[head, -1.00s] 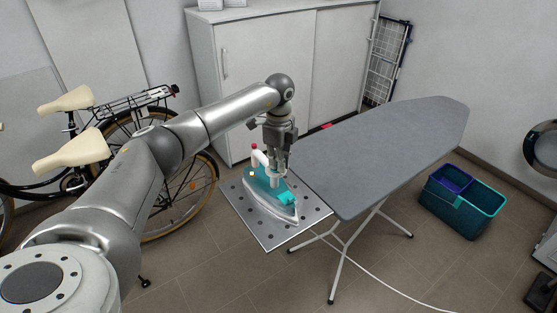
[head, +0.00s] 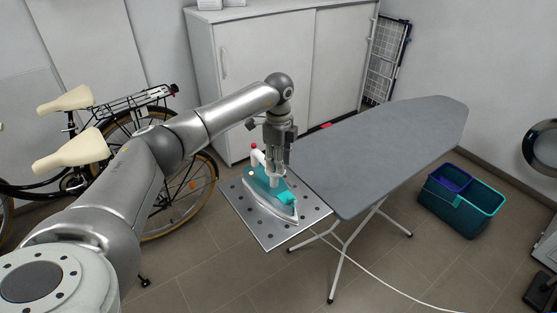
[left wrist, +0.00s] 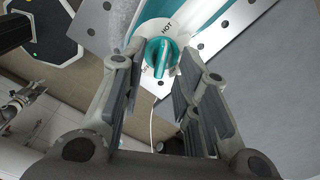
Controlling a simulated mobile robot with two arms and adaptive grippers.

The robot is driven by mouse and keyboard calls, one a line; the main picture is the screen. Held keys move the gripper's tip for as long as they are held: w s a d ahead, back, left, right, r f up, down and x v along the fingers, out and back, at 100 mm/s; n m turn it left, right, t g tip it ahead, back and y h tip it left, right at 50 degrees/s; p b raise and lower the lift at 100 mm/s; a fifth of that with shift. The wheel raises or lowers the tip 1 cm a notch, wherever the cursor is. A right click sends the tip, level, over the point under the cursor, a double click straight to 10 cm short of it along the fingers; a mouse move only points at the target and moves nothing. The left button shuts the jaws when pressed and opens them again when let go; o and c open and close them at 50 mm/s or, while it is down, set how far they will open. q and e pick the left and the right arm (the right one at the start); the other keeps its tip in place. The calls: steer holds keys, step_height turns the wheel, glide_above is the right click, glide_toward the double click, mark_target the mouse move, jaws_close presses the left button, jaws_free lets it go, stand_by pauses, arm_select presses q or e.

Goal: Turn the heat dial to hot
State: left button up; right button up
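The teal and white iron (head: 268,187) rests on the perforated metal plate (head: 240,207) at the near end of the ironing board. In the left wrist view, its round teal heat dial (left wrist: 158,58) sits on a white face with a HOT label above and a partly covered label at lower left. The dial's raised grip runs roughly up and down in the picture; which label it points to is unclear. My left gripper (left wrist: 158,68) is open, with its fingers on either side of the dial and no clear contact. It is above the iron in the head view (head: 279,160). My right gripper is not in view.
The grey ironing board (head: 390,145) extends to the right. A white cabinet (head: 260,70) stands behind, a bicycle (head: 180,190) at the left, and a teal bin (head: 460,205) on the floor at the right. A white cord (head: 385,286) crosses the floor.

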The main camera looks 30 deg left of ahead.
arm_select(q)
step_height(320, 180, up, 12)
stand_by(0.6)
steer(key=shift+f, duration=0.1)
stand_by(0.4)
